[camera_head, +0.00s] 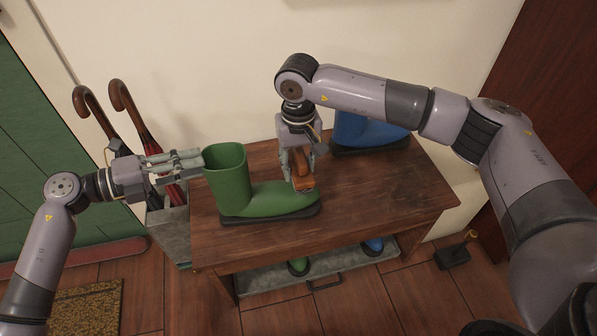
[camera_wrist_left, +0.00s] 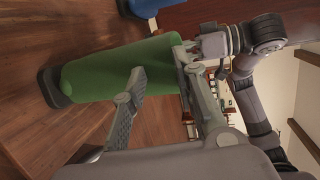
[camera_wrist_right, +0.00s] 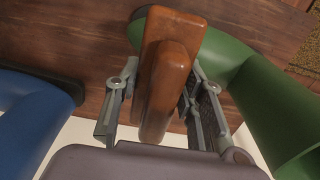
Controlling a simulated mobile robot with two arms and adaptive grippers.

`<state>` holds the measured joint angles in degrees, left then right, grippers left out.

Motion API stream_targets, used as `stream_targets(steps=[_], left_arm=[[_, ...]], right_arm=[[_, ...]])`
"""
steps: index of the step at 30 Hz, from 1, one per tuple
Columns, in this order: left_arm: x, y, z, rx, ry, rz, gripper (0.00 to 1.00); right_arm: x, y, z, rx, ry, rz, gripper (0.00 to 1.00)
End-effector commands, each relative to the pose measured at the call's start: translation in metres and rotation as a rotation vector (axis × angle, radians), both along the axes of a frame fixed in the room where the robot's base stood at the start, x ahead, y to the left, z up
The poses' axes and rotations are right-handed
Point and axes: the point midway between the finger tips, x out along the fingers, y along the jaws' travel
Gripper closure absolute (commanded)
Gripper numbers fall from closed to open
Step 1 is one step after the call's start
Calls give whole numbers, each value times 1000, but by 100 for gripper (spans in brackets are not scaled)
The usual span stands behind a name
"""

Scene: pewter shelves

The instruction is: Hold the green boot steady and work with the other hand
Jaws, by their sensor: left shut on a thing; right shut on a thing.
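The green boot (camera_head: 250,197) stands upright on the wooden bench, toe to the right. My left gripper (camera_head: 198,159) is shut on the boot's shaft near its top rim; in the left wrist view the green shaft (camera_wrist_left: 115,70) lies at its fingers. My right gripper (camera_head: 301,172) is shut on a brown wooden brush (camera_wrist_right: 168,75), gripping its raised handle. In the head view the brush (camera_head: 303,184) is at the boot's toe. I cannot tell whether its underside touches the boot, as that side is hidden.
A blue boot (camera_head: 365,132) stands at the back of the bench (camera_head: 400,190), partly behind my right arm. An umbrella stand (camera_head: 172,235) with umbrellas is left of the bench. More boots sit on the lower tray (camera_head: 345,272). The bench's right front is clear.

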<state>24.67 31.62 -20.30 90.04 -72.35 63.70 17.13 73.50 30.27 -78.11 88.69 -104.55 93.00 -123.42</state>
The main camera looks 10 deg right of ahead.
Motion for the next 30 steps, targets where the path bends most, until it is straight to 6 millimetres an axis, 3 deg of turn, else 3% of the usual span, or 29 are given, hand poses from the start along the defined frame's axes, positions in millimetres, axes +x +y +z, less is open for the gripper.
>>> stream_targets(steps=[1, 15, 30], left_arm=[[-4, -1, -12, 16, 16, -8, 100], [-4, -1, -12, 15, 17, -7, 100], [-4, -1, -12, 15, 17, -7, 100]], right_arm=[[1, 0, 6, 2, -5, 0, 94], [1, 0, 44, 2, -3, 0, 94], [0, 0, 46, 1, -2, 0, 94]])
